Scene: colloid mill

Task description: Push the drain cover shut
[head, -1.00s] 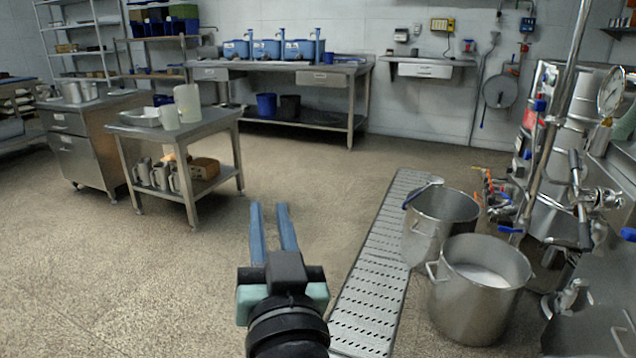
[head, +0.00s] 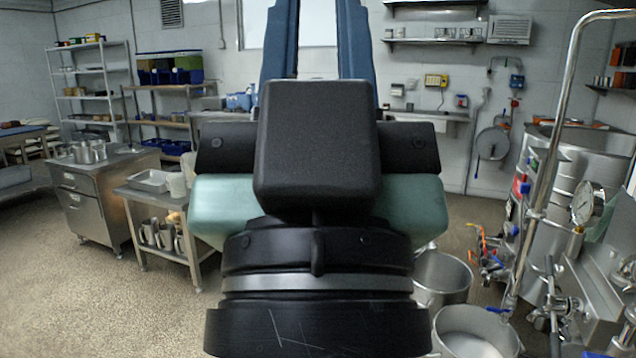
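My gripper (head: 318,30) is large and close in the middle of the head view, pointing up. Its two blue fingers stand apart with an empty gap between them, and their tips run out at the top edge. The drain cover cannot be made out now. My gripper and wrist hide the floor where the perforated metal floor channel showed earlier. I cannot tell whether the cover is open or shut.
Two steel pots, the rear one (head: 445,285) and the front one (head: 475,335), stand right of my wrist. The steel machine with pipes and a gauge (head: 587,203) fills the right side. A steel cart (head: 165,200) stands left. Bare floor (head: 75,300) lies front left.

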